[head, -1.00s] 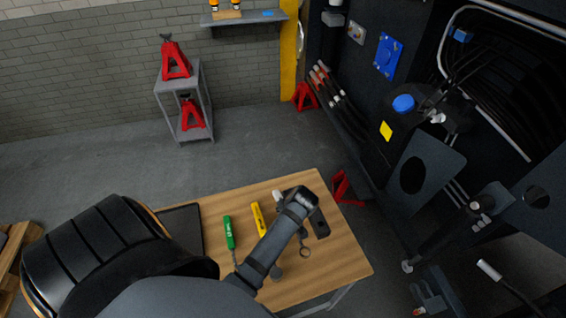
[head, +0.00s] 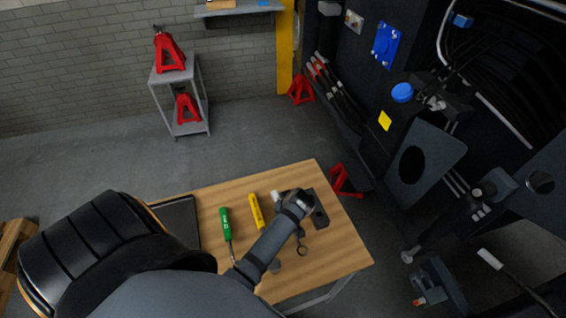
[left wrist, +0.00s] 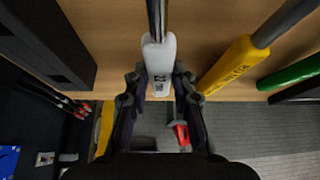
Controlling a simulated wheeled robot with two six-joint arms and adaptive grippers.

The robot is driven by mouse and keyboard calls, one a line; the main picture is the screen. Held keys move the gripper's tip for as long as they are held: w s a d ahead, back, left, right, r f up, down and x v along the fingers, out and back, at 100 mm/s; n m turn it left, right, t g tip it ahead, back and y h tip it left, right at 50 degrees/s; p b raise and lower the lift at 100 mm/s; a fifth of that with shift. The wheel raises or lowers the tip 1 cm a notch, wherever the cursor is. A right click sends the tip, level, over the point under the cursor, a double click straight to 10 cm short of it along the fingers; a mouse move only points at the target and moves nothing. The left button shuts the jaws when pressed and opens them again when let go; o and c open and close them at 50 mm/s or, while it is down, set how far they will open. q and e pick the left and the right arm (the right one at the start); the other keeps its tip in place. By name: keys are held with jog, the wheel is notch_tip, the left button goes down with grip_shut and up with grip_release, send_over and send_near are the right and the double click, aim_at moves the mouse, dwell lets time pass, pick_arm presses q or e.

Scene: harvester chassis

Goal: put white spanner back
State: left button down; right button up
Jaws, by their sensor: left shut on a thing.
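The white spanner (left wrist: 159,62) has a white handle with dark markings and a dark shaft. My left gripper (left wrist: 160,80) is shut on its handle in the left wrist view. In the head view my left gripper (head: 290,203) is over the right part of the wooden table (head: 340,245). The tip of the white handle (head: 276,196) shows left of it, and a ring, seemingly the spanner's end, shows below it. My arm hides the rest. I cannot tell whether the spanner touches the table. My right gripper is not in view.
A yellow-handled tool (head: 256,211) and a green-handled tool (head: 226,224) lie left of the gripper. A dark block (head: 318,210) lies close on its right. A dark tray (head: 180,225) is at the table's left. The dark chassis (head: 425,165) stands to the right.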

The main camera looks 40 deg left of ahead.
pick_arm(q)
jog(key=shift+f, duration=0.35)
jog(key=c, duration=1)
grip_release()
jog(key=shift+c, duration=0.2)
notch_tip(320, 180, up, 10)
